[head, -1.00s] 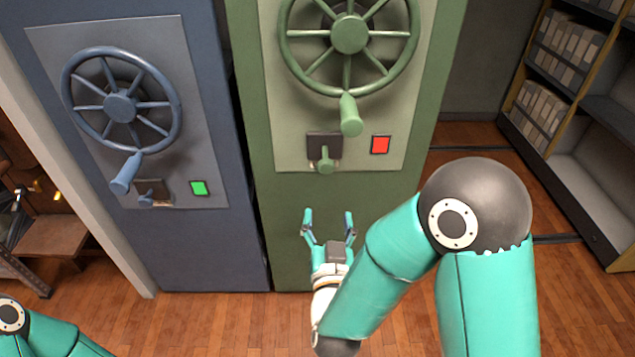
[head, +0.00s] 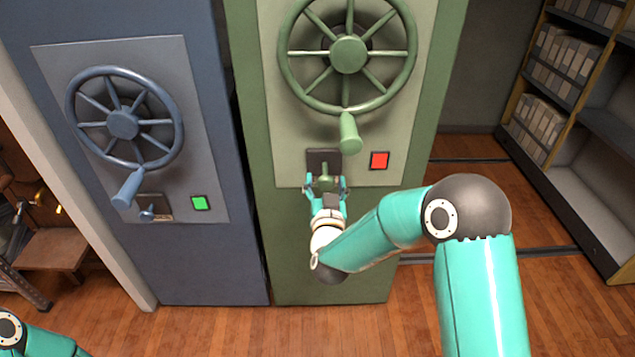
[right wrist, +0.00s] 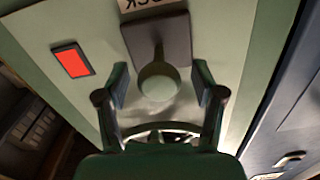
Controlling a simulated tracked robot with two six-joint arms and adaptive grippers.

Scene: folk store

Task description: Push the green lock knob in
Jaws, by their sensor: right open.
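The green lock knob (head: 325,173) sticks out from a dark plate on the green cabinet's pale panel, below the green handwheel (head: 348,54). The right wrist view shows the knob's round end (right wrist: 159,81) between the two fingers, with a gap on each side. My right gripper (head: 325,184) is open around the knob; I see no finger touching it. It also shows in the right wrist view (right wrist: 160,88). A red indicator (head: 379,160) is right of the knob. My left gripper is not in view; only part of my left arm shows at the lower left.
A blue cabinet (head: 180,262) with its own handwheel, small knob and green indicator (head: 199,203) stands to the left. Shelves with boxes (head: 560,135) stand at the right. The wooden floor (head: 215,330) in front is clear.

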